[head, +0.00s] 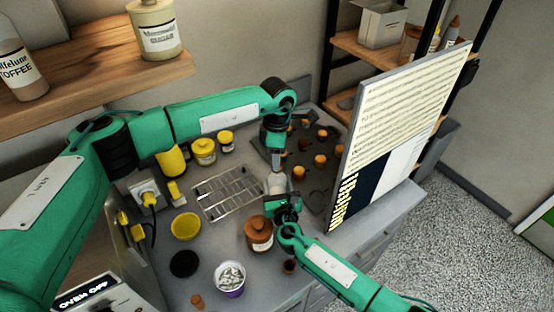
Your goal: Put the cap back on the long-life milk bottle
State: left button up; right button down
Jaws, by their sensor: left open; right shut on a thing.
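A small white bottle (277,184), which looks like the milk bottle, is upright above the right part of the counter. My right gripper (281,203) comes from the lower right and is shut on it, low on its body. My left gripper (275,160) points down just above the bottle's top and is open. The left gripper and wrist hide the bottle's mouth, so I cannot tell whether the cap is there. I cannot make out a separate cap.
A wire rack (228,193) lies left of the bottle. A brown jar (258,235), a purple-white tub (230,279), a black disc (184,263) and a yellow bowl (186,226) stand in front. Behind is a dark tray with several orange cups (321,160). A tall board (395,140) blocks the right.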

pick_arm(q)
notch_tip(320, 180, up, 9)
dwell(0.3)
jog(key=shift+r, duration=0.1)
pick_arm(e)
jog(key=shift+c, duration=2.1)
grip_release()
jog(key=shift+s+d+f, duration=0.1)
jog(key=shift+s, duration=0.35)
pick_arm(q)
notch_tip(320, 180, down, 4)
jog(key=b, duration=0.3)
jog(key=shift+r+b, duration=0.15)
jog(key=shift+b, duration=0.2)
pick_arm(e)
jog(key=s+d, duration=0.2)
jog(key=s, duration=1)
jog(key=shift+s+d, duration=0.25)
jog(key=shift+s, duration=0.1)
